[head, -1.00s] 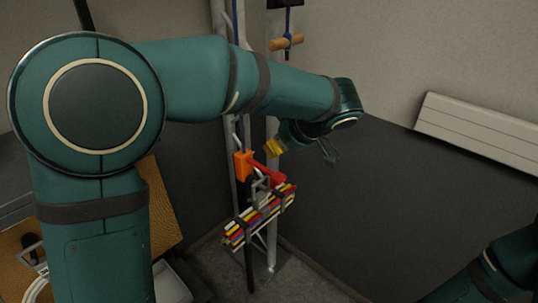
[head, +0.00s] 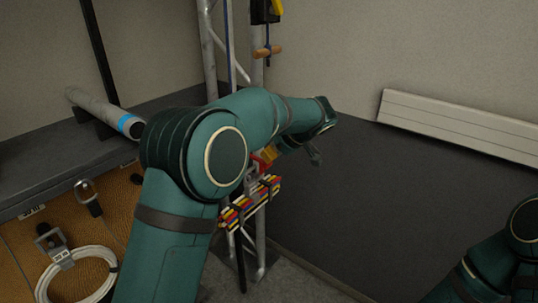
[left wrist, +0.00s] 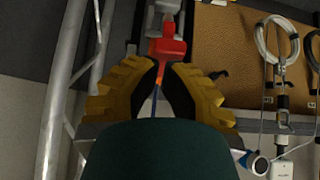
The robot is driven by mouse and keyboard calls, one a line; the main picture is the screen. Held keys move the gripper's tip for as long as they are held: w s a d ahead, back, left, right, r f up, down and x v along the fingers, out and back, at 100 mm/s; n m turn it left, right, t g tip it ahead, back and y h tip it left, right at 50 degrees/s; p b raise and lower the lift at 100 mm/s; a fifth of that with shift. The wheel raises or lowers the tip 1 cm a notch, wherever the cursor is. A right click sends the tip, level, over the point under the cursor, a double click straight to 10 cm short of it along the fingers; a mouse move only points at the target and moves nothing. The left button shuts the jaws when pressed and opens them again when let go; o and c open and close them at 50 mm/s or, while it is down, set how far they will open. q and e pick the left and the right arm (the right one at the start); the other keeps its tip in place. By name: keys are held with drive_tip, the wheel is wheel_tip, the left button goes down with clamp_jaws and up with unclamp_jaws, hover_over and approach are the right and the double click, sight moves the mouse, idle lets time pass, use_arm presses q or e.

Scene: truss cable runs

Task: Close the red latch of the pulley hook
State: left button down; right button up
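The red latch (left wrist: 167,47) of the pulley hook shows in the left wrist view just beyond my fingertips. In the head view only a small part of the red latch (head: 261,163) shows beside my arm. My left gripper (head: 268,155) is at the latch, seemingly touching it. In the left wrist view the yellow fingers of my left gripper (left wrist: 160,72) are close together with a narrow gap. I cannot tell whether they pinch the latch. The orange hook body is hidden behind my left arm in the head view. My right gripper is out of view.
A pegboard (head: 25,240) with a coiled white cable (head: 85,255) stands at left.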

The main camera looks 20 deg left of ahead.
use_arm(q)
drive_tip(key=shift+d+f, duration=0.1)
drive_tip(key=shift+f, duration=0.15)
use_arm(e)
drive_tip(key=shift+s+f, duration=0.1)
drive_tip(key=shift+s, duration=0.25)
use_arm(q)
drive_tip(key=shift+f, duration=0.1)
